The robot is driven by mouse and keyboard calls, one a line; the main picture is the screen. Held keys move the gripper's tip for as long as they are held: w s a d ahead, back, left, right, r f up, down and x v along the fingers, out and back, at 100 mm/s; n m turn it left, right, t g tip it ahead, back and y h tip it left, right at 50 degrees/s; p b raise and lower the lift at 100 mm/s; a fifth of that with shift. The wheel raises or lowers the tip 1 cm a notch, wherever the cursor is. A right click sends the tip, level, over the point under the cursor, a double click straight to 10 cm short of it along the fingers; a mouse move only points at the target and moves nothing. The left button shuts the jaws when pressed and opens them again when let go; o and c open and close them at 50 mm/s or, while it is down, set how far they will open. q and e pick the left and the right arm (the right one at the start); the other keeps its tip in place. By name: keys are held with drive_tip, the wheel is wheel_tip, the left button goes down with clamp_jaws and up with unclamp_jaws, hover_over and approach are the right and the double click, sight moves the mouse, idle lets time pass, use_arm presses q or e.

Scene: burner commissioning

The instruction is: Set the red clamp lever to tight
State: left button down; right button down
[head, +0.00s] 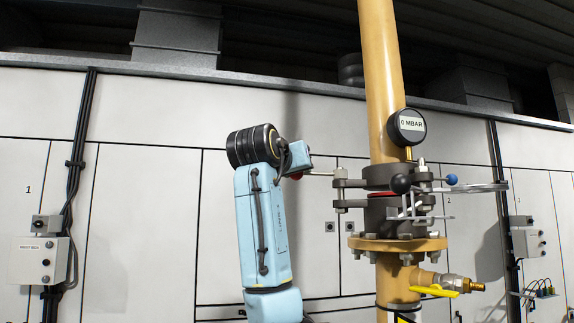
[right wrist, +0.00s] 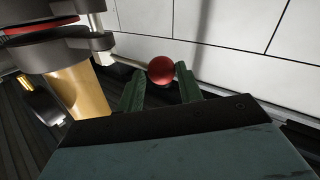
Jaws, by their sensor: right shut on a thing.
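The red ball knob (right wrist: 160,70) of the clamp lever sits between the two green fingers of my right gripper (right wrist: 160,84) in the right wrist view. The gripper is shut on it. In the head view only a sliver of the red knob (head: 297,176) shows below my right gripper (head: 298,160). The thin lever rod (head: 320,173) runs nearly level from the knob to the dark clamp and flanges (head: 382,178) on the yellow pipe, sticking out to the left. No tight or loose marking is readable. My left gripper is not in view.
A gauge (head: 407,126) reading 0 MBAR is above the clamp. A black knob (head: 401,184) and a blue knob (head: 452,179) are close by on the right. A yellow-handled valve (head: 435,290) is lower on the pipe (head: 381,60). Pale wall panels (head: 150,200) stand behind.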

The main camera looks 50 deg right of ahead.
drive_tip(key=shift+d+r, duration=0.15)
drive_tip(key=shift+d, duration=0.15)
drive_tip(key=c, duration=1.2)
unclamp_jaws()
drive_tip(key=shift+d, duration=0.1)
drive_tip(key=shift+c, duration=0.2)
drive_tip(key=shift+o, duration=0.7)
drive_tip(key=shift+w+d+f, duration=0.35)
drive_tip(key=shift+d, duration=0.1)
drive_tip(key=shift+w+d+f, duration=0.15)
drive_tip(key=shift+w, duration=0.05)
drive_tip(key=shift+s+a+f+b, duration=0.2)
drive_tip(key=shift+a+b, duration=0.1)
drive_tip(key=shift+a, duration=0.25)
use_arm(q)
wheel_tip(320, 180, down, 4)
drive_tip(key=b, duration=0.3)
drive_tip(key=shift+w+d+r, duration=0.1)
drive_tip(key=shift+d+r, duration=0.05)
use_arm(e)
drive_tip(key=r+v, duration=0.1)
drive_tip(key=v, duration=1.2)
